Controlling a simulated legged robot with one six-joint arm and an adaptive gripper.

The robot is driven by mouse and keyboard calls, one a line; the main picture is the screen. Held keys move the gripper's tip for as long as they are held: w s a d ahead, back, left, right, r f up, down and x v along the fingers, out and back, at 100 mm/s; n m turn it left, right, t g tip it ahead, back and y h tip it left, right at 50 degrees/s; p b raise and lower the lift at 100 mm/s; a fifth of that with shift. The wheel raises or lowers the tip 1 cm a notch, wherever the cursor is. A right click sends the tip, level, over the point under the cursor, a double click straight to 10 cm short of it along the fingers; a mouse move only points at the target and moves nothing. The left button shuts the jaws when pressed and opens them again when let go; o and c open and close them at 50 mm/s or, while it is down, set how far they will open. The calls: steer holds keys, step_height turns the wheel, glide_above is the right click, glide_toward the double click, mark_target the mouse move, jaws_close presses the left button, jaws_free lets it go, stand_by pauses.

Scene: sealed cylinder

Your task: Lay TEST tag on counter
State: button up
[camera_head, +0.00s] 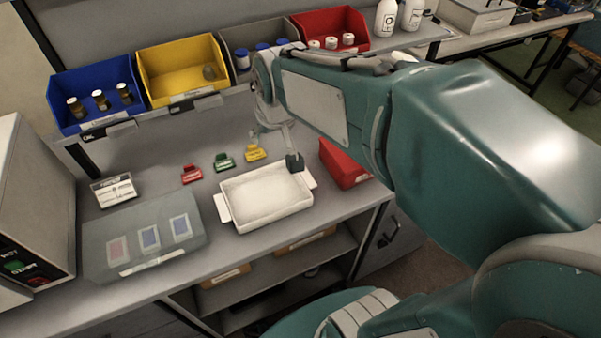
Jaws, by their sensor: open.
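My arm hides part of the counter's right side.
A white tray (228,215) stands at the counter's front, with a red box (343,166) to its right. A grey mat (105,255) with several cards and a small sign (115,190) lie left. Blue (65,88), yellow (180,62), grey and red bins line the raised shelf.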

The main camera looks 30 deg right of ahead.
steer(key=s+r, duration=0.1)
steer(key=s, duration=1.3)
steer(key=shift+r+t, duration=0.25)
steer(key=shift+t, duration=0.05)
steer(key=shift+s, duration=0.1)
